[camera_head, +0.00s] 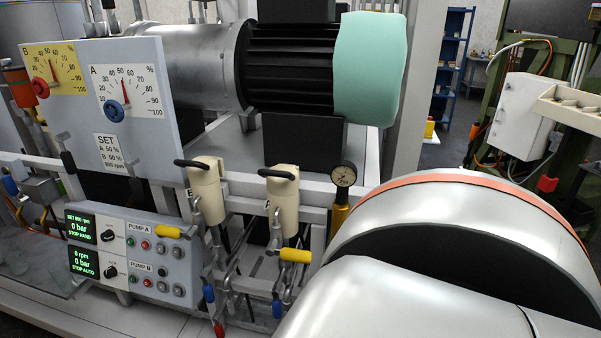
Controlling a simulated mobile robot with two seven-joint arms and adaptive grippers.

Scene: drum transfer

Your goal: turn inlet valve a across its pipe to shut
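Two cream filter-like units with black handles stand on the frame: one (206,190) beside a letter B, the other (283,200) beside a letter A. A yellow valve lever (295,255) lies roughly level below the A unit. Another yellow lever (168,231) lies roughly level below and left of the B unit. Lower down hang blue grips (208,293) (277,309) and a red grip (219,329). I cannot tell which lever is inlet valve A; no valve label is readable. Neither gripper is in view.
A large silver arm link of mine with an orange band fills the lower right and hides what is behind it. A control panel (128,283) with green displays stands left, below a dial board (147,155). A pressure gauge (343,175) stands beside the A unit.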

